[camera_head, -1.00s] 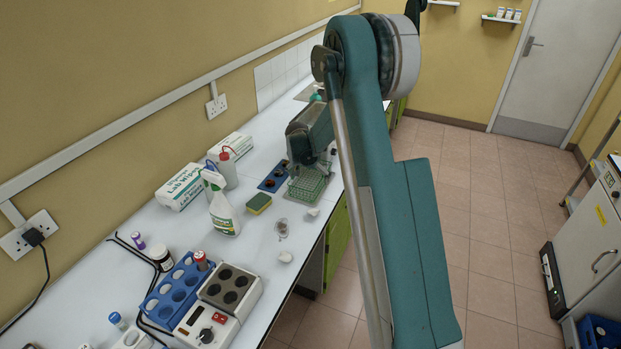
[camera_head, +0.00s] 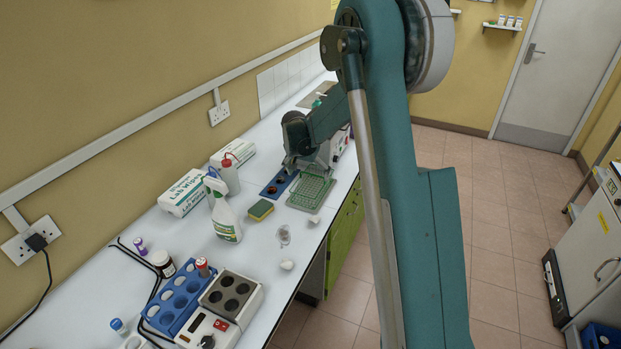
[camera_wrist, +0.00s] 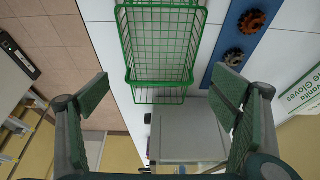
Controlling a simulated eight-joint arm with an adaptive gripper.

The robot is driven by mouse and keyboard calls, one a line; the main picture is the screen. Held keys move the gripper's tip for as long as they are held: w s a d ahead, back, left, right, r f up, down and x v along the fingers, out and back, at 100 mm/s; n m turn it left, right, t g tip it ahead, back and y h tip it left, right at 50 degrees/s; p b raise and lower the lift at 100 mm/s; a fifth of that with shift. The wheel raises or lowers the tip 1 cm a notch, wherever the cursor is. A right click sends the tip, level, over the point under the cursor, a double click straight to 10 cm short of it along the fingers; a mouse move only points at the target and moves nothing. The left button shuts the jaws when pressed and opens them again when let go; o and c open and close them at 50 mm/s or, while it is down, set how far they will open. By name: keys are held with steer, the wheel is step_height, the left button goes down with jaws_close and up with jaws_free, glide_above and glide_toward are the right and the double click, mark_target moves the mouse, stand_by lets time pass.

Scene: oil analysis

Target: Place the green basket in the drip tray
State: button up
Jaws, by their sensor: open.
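The green wire basket (camera_head: 313,191) stands on the white bench near its front edge. In the wrist view the basket (camera_wrist: 160,45) fills the upper middle, looking empty, its lower rim between my fingers. My gripper (camera_head: 294,163) is at the basket's far left side in the head view, apparently above it. The wrist view shows my gripper (camera_wrist: 168,100) open, one finger on each side, with nothing held. I cannot tell the height gap. I cannot surely pick out the drip tray; a flat grey tray-like surface (camera_head: 318,94) lies at the bench's far end.
A blue holder (camera_head: 277,184) with dark round pieces lies beside the basket. A grey-white box (camera_wrist: 188,130) is behind the basket. The bench edge drops to the floor.

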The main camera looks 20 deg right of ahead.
steer(key=shift+v, duration=1.6)
steer(key=s+a+r+n+t+y, duration=0.15)
steer(key=s+a+r, duration=0.25)
steer(key=s+r, duration=0.65)
steer(key=s+a+r+n+t, duration=0.1)
steer(key=s+a+r+n, duration=0.25)
steer(key=s+r, duration=0.75)
steer(key=s+a+f+n+y, duration=0.1)
steer(key=s+a+f+n, duration=0.1)
steer(key=s, duration=1.2)
steer(key=s+a+f+n+t, duration=0.1)
steer(key=s+a+f+n, duration=0.1)
steer(key=s, duration=1.3)
steer(key=shift+a+f+y, duration=0.35)
steer(key=shift+a+f, duration=0.2)
steer(key=shift+a, duration=0.55)
